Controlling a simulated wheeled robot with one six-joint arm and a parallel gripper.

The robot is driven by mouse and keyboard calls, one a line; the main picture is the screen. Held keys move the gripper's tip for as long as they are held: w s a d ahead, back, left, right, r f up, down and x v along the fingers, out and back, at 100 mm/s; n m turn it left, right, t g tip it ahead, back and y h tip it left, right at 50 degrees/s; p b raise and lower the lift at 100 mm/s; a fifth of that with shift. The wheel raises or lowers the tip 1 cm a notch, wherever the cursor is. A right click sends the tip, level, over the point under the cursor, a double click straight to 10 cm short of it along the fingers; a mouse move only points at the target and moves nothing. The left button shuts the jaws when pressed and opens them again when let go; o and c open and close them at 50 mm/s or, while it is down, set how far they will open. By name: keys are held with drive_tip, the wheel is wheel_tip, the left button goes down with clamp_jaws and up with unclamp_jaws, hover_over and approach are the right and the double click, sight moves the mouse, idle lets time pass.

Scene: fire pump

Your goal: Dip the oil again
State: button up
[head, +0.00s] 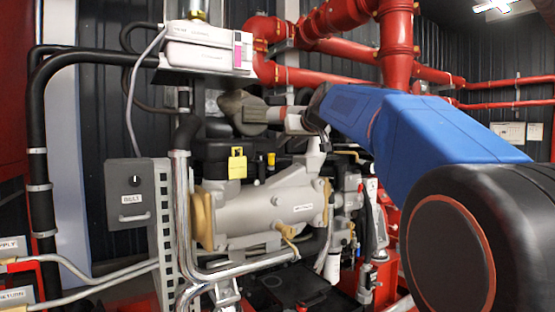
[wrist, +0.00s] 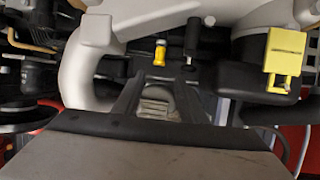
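A small yellow dipstick handle (wrist: 160,52) stands upright among the engine parts in the wrist view, just above my fingertips in the picture. It also shows as a small yellow spot in the head view (head: 271,160). My gripper (wrist: 157,84) has its two dark fingers apart, with nothing held between them. The handle looks to be beyond the fingertips, roughly in line with the gap; I cannot tell how far. A ribbed grey part shows through the gap. In the head view my blue arm reaches in from the right, and the fingers cannot be made out. The grey engine (head: 270,208) fills the middle.
A yellow-fronted block (wrist: 285,58) sits beside the handle on a black part, also in the head view (head: 237,163). A black-topped plunger (wrist: 193,38) stands close to the handle. A thick grey pipe (wrist: 78,65) curves past my gripper. A grey control box (head: 133,198) stands left.

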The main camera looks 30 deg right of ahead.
sight(272, 157)
drive_tip(key=x, duration=1.7)
drive_tip(key=shift+w, duration=0.15)
clamp_jaws()
wheel_tip(272, 157, up, 9)
